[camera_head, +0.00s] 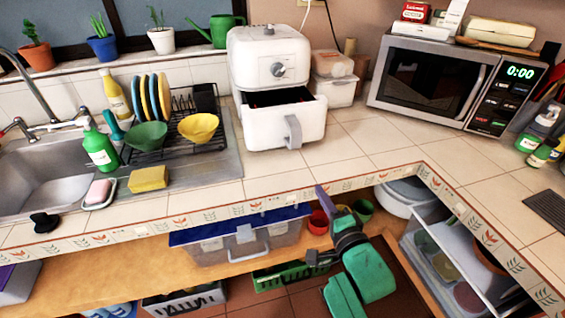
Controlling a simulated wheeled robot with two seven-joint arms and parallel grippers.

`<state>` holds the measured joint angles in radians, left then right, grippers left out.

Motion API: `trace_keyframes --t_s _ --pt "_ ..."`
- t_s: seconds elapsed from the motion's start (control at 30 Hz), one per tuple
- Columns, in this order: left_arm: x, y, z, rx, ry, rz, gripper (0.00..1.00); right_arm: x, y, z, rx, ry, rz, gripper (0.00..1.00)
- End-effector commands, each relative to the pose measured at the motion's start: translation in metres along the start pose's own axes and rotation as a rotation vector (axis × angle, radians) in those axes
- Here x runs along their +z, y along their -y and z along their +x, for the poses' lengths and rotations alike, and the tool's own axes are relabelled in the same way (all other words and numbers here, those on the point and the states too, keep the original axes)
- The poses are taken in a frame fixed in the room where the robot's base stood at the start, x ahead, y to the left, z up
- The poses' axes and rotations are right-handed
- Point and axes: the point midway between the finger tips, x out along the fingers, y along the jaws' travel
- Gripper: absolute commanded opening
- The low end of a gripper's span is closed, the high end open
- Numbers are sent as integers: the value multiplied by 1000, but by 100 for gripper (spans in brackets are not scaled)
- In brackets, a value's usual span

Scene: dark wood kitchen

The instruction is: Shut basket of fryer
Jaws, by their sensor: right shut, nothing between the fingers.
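The white air fryer (270,58) stands on the tiled counter against the back wall. Its basket (270,127) is pulled out toward me, with a dark gap showing above it, and its grey handle (293,131) faces forward. My right gripper (322,196) is shut and empty. It shows in front of the counter's edge, below and a little right of the handle, clearly apart from it. My left gripper is not in view.
A dish rack (178,138) with plates and bowls stands left of the fryer. A plastic container (333,92) and a microwave (427,84) are to its right. The counter in front of the basket is clear. A blue-lidded box (240,236) sits on the shelf below.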

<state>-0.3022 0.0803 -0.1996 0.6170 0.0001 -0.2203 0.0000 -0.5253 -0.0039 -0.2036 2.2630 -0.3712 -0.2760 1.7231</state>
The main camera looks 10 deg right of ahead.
Motion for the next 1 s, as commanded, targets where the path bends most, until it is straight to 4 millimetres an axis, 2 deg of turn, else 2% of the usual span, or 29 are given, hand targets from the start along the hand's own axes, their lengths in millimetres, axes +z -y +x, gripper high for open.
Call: trace_keyframes --t_s 0.03,0.1,0.17,0.27,0.7,0.8,1.0 --pt "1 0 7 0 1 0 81 -6 17 -6 -47 -15 54 0" --pt "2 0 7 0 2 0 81 -11 35 -10 -82 -25 102 0" --pt "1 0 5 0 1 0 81 -12 41 -8 -91 -26 113 0" --pt "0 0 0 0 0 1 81 -12 44 4 -91 -26 111 0" --pt "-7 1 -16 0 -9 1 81 -15 52 98 -89 -26 108 0" --pt "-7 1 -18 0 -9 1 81 -16 53 114 -89 -26 109 0" --pt "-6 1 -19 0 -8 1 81 -16 52 128 -89 -25 110 0"
